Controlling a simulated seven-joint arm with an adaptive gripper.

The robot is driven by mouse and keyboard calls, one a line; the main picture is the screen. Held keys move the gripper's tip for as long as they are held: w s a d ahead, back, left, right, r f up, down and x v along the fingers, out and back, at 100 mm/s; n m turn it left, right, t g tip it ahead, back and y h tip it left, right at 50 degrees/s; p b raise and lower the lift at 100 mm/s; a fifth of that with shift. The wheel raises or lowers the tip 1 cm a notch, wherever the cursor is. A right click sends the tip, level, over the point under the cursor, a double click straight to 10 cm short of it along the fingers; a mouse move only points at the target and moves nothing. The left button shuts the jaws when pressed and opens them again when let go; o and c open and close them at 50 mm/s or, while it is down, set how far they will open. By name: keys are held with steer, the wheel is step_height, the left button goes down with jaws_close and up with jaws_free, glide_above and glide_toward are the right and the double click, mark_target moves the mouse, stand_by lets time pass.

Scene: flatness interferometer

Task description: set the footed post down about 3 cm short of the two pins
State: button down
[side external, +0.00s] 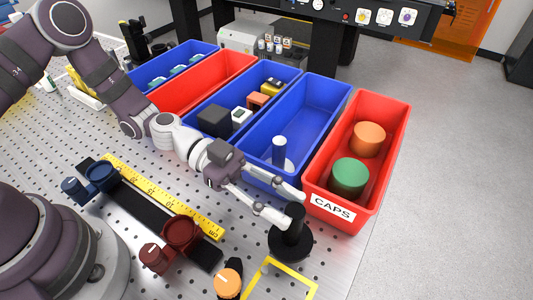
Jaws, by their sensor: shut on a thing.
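The footed post (292,238) is black, with a round disc foot, and stands upright near the front right of the perforated metal table. My gripper (291,209) reaches in from the left and is shut on the upper part of the post. I cannot tell whether the foot touches the table or hangs just above it. I cannot make out the two pins; the post, my gripper or the frame edge may hide them.
A yellow outlined square (309,277) lies in front of the post. An orange-topped knob (228,283) is left of it. A red CAPS bin (385,120) and a blue bin (328,100) stand close behind. A black rail (145,210) with a yellow ruler (165,196) lies left.

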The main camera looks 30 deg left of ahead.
mark_target(279, 231)
step_height(279, 231, down, 4)
steer(key=shift+f, duration=0.1)
steer(key=c, duration=0.9)
jaws_free()
